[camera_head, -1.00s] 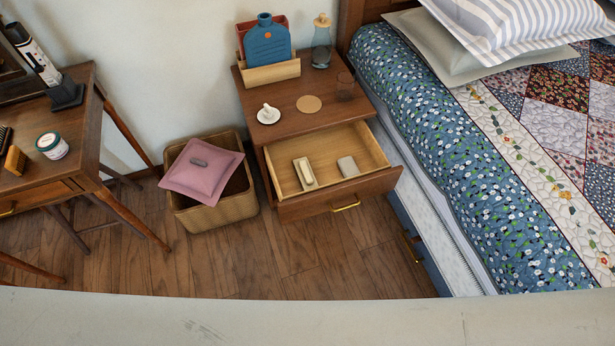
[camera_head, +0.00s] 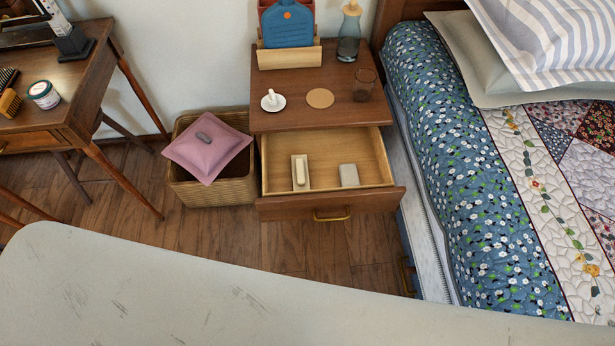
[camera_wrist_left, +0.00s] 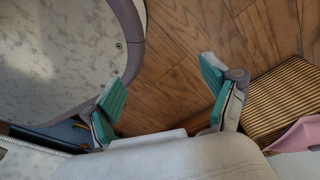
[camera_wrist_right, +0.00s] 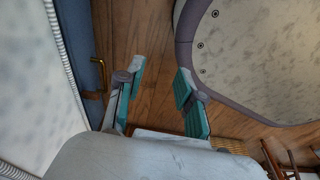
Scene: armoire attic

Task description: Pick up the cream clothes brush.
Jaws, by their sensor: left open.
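A cream, oblong brush-like block (camera_head: 300,172) with a paler raised strip lies in the open nightstand drawer (camera_head: 330,204), left of the drawer's middle. I take it for the clothes brush. A smaller grey-beige block (camera_head: 348,175) lies to its right in the same drawer, apart from it. Neither gripper shows in the head view. In the left wrist view my left gripper (camera_wrist_left: 165,97) is open and empty above the wood floor. In the right wrist view my right gripper (camera_wrist_right: 156,92) has its fingers apart with nothing between them. The brush shows in neither wrist view.
A wicker basket (camera_head: 220,190) with a pink cushion (camera_head: 207,147) stands left of the drawer. The bed (camera_head: 460,180) stands close on the right. Bare floor (camera_head: 290,245) lies before the drawer.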

